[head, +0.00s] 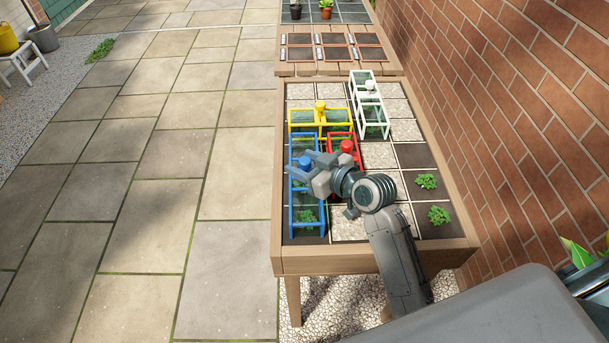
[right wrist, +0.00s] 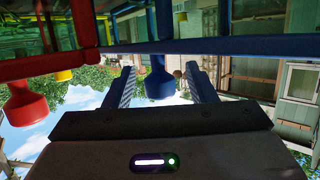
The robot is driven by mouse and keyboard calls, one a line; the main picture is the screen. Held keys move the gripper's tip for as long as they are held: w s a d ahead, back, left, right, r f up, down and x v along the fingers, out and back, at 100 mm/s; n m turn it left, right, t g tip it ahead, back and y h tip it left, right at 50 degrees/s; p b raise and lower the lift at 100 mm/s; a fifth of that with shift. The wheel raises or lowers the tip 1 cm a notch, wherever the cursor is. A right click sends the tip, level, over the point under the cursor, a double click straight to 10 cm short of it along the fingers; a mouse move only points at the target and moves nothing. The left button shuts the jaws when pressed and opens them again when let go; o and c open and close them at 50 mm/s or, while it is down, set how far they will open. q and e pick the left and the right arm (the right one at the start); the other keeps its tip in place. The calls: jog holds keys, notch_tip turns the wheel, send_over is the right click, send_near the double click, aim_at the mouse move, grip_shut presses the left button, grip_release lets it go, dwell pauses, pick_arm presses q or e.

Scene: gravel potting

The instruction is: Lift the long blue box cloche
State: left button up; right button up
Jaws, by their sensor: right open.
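The long blue box cloche (head: 291,205) stands at the near left of the planter table, with a blue frame and glassy sides. A plant shows inside its near end. Its blue knob (head: 304,162) is on top. My right gripper (head: 311,164) is at the knob, arm reaching in from the near right. In the right wrist view, which appears upside down, the blue knob (right wrist: 158,86) sits between the two open fingers, with gaps on both sides. The blue frame bar (right wrist: 255,45) lies beyond the fingertips. My left gripper is not in view.
A red cloche (head: 346,146) stands close to the right of the blue one. A yellow cloche (head: 320,113) lies just behind, and a white cloche (head: 370,100) farther back right. Bare plants (head: 438,215) grow at the near right. A brick wall (head: 500,100) borders the right.

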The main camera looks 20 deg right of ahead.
grip_shut()
jog(key=shift+r, duration=0.1)
dwell(0.3)
